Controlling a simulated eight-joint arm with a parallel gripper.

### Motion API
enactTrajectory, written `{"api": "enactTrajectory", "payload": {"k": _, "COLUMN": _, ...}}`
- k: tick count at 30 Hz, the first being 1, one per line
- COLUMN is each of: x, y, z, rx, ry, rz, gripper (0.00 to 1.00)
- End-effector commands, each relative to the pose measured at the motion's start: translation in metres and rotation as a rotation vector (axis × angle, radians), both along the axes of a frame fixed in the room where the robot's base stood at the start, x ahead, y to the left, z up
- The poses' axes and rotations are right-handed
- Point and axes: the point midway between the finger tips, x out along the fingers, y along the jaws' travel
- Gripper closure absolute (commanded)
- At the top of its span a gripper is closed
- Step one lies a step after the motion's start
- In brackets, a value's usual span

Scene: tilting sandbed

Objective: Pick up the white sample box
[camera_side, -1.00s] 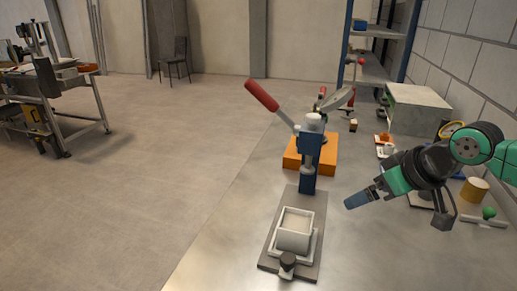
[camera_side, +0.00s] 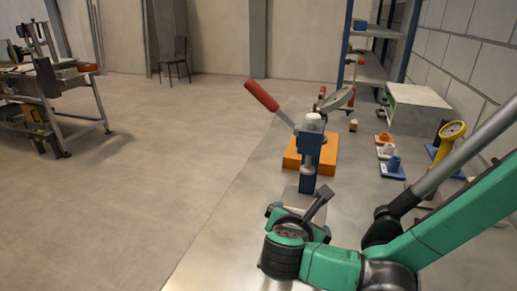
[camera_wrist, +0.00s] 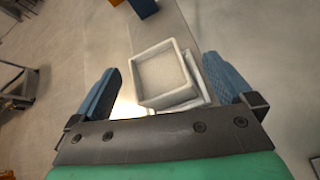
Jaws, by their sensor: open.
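The white sample box (camera_wrist: 141,91) shows in the wrist view as an open square tray with a pale sandy bed inside. It lies between and beyond the two blue fingers of my gripper (camera_wrist: 165,88). The fingers are apart, and no contact with the box is clear; the right finger looks close to its right side.
A blue press with a red lever (camera_side: 262,95) stands just behind my wrist. Behind it is an orange block (camera_side: 292,158). To the right are small coloured fixtures (camera_side: 391,167), a yellow gauge (camera_side: 449,137) and a pale grey box (camera_side: 417,108). The bench's left side is clear.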

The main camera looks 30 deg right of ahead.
Motion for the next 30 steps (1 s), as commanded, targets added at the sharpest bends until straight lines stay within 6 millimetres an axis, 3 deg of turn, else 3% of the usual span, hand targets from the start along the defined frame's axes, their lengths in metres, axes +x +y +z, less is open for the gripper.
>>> {"api": "enactTrajectory", "payload": {"k": 3, "x": -0.006, "y": 0.016, "z": -0.008, "rx": -0.162, "ry": 0.027, "rz": 0.088, "gripper": 0.00}}
{"api": "enactTrajectory", "payload": {"k": 9, "x": -0.012, "y": 0.024, "z": -0.012, "rx": -0.292, "ry": 0.048, "rz": 0.141, "gripper": 0.00}}
{"api": "enactTrajectory", "payload": {"k": 21, "x": 0.019, "y": -0.007, "z": -0.031, "rx": -0.299, "ry": 0.053, "rz": 0.143, "gripper": 0.00}}
{"api": "enactTrajectory", "payload": {"k": 30, "x": 0.024, "y": -0.012, "z": -0.034, "rx": -0.298, "ry": 0.052, "rz": 0.145, "gripper": 0.00}}
